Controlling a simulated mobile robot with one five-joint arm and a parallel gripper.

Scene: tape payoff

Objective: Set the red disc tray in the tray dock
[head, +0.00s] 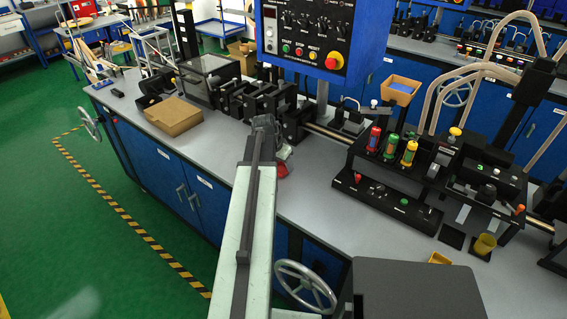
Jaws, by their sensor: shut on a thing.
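My arm reaches forward over the grey bench, and my gripper (275,148) is at its far end, mostly hidden by my own arm. A small red piece, which looks like the red disc tray (283,168), shows just below and right of the arm's end. My gripper is shut on it. The left part of the red tray is hidden behind the arm. I cannot make out whether it touches the bench. I cannot tell which fixture is the tray dock; black block-like fixtures (238,99) stand in a row just beyond my gripper.
A blue control panel (306,35) hangs above the bench beyond my gripper. A black station (385,185) with red, green and yellow cylinders stands right. A cardboard box (173,116) sits left. The grey bench top (305,205) is bare right of my arm.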

